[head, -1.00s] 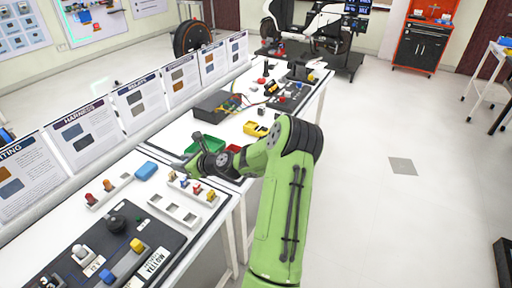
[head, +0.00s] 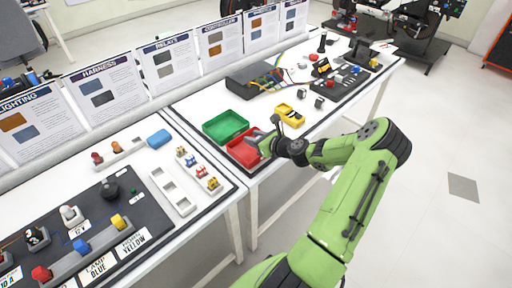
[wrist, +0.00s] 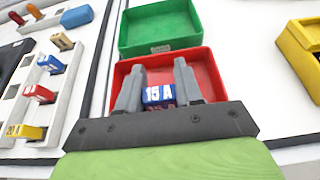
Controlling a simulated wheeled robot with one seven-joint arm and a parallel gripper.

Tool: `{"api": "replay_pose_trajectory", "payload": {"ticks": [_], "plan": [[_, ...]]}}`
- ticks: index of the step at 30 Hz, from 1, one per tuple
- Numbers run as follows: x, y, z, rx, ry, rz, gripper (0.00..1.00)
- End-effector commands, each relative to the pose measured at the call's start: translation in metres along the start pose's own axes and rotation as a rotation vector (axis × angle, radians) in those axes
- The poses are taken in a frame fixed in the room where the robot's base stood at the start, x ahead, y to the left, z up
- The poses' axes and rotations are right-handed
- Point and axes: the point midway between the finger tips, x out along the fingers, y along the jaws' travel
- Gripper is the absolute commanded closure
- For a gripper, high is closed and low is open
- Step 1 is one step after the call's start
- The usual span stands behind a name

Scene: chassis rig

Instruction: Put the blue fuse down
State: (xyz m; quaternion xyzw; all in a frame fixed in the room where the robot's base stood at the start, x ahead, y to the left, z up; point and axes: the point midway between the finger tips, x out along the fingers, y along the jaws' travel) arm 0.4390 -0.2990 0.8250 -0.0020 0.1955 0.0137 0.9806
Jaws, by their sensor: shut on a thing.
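The blue fuse (wrist: 159,94), marked 15 A, is between the two fingers of my gripper (wrist: 157,80) in the wrist view. My gripper is shut on it. The gripper and fuse are over the open red bin (wrist: 205,64), with bin walls showing around the fingers; I cannot tell whether the fuse touches the bin floor. In the head view my gripper (head: 262,143) is at the red bin (head: 240,151), and the fuse is too small to make out there.
A green bin (head: 225,124) stands directly behind the red one. Left are a white rack with several coloured fuses (head: 189,160), an empty-slotted white tray (head: 172,190) and a blue case (head: 159,139). Info boards line the back.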

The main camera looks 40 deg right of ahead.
Motion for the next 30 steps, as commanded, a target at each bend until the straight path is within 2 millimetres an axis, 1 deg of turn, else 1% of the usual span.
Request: {"api": "replay_pose_trajectory", "payload": {"ticks": [1, 4, 14, 15, 19, 28, 30], "plan": [[0.004, 0.001, -0.011, 0.003, 0.001, 0.001, 0.94], [0.011, 0.0, -0.028, 0.003, 0.001, 0.001, 0.94], [0.013, 0.0, -0.03, 0.0, 0.0, 0.0, 0.94], [0.012, 0.0, -0.03, 0.0, 0.0, 0.0, 0.6], [0.012, 0.0, -0.029, 0.0, 0.0, 0.0, 0.4], [0.011, 0.0, -0.027, -0.001, 0.0, 0.0, 0.39], [0.004, 0.0, -0.026, 0.001, 0.002, -0.001, 0.39]]}}
